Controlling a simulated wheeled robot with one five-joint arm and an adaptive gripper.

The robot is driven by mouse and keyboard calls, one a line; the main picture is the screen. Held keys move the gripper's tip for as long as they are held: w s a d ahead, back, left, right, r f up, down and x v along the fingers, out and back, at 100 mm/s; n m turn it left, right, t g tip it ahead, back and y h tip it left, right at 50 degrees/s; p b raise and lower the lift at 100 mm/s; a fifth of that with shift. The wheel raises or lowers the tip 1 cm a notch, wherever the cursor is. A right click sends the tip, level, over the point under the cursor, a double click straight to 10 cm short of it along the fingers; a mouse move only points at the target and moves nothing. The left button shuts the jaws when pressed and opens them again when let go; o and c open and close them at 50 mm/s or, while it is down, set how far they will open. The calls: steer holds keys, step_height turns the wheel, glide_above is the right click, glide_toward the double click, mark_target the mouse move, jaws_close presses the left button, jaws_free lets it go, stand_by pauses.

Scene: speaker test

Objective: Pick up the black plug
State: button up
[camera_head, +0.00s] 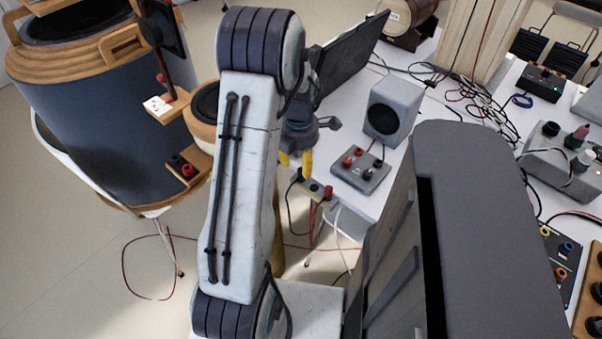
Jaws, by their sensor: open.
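A small black plug (299,174) stands at the left end of a narrow terminal strip (315,188) by the table's edge. A red plug (328,192) is at the strip's other end. My gripper (295,163) hangs just above the black plug, its yellow fingertips apart and nothing seen between them. The fingers partly overlap the strip's left end, so I cannot tell the exact gap or whether they touch. A black cable runs down from beside the plug.
A grey terminal box (361,171) and a small speaker (394,108) stand on the white table (433,106) to the right. Loose cables (480,100) tangle behind. A large blue wood-rimmed drum speaker (98,125) stands left, with black and red terminals (183,166) beside it.

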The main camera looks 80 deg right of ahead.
mark_target(301, 169)
steer(key=shift+s+a+f, duration=0.1)
steer(key=shift+f, duration=1.05)
steer(key=shift+s+a+f, duration=0.1)
steer(key=shift+f, duration=1.05)
jaws_close()
